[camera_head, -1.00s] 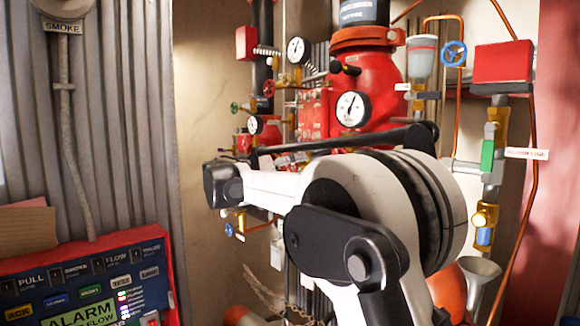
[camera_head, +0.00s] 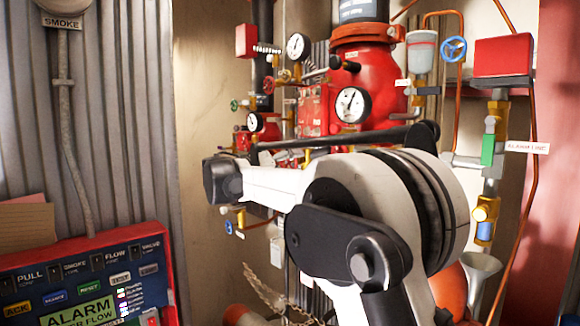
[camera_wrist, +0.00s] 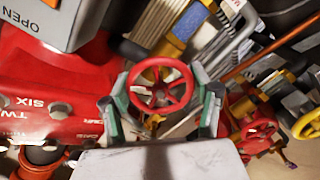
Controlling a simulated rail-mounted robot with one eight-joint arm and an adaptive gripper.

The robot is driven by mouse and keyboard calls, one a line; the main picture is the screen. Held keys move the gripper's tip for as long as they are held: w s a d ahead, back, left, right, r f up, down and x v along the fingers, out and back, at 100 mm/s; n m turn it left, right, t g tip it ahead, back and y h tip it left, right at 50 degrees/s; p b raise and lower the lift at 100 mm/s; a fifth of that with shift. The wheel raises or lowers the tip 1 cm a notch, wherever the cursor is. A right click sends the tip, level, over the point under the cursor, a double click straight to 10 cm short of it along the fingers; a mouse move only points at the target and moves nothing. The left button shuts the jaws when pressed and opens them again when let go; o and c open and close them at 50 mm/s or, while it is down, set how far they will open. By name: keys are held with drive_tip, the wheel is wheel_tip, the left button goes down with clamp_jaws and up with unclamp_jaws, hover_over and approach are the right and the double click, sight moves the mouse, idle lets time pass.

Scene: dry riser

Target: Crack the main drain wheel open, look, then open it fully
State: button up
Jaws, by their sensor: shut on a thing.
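In the wrist view a red handwheel (camera_wrist: 161,88) with several spokes sits between the two fingers of my gripper (camera_wrist: 162,115). The fingers are closed on its rim, one on each side. I cannot read a label on this wheel. In the head view my arm hides the gripper and the wheel it holds.
A red body with raised lettering (camera_wrist: 45,105) fills the left. The head view shows the red riser valve (camera_head: 372,80), gauges (camera_head: 352,104), a blue wheel (camera_head: 453,49) and an alarm panel (camera_head: 90,285).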

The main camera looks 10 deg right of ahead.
drive_tip(key=n+b, duration=0.1)
drive_tip(key=n, duration=0.4)
drive_tip(key=shift+n, duration=0.3)
idle(0.4)
drive_tip(key=o, duration=1.2)
drive_tip(key=shift+c, duration=0.2)
drive_tip(key=shift+a, duration=0.15)
drive_tip(key=v, duration=1.1)
drive_tip(key=shift+s+a, duration=0.25)
drive_tip(key=shift+a, duration=0.05)
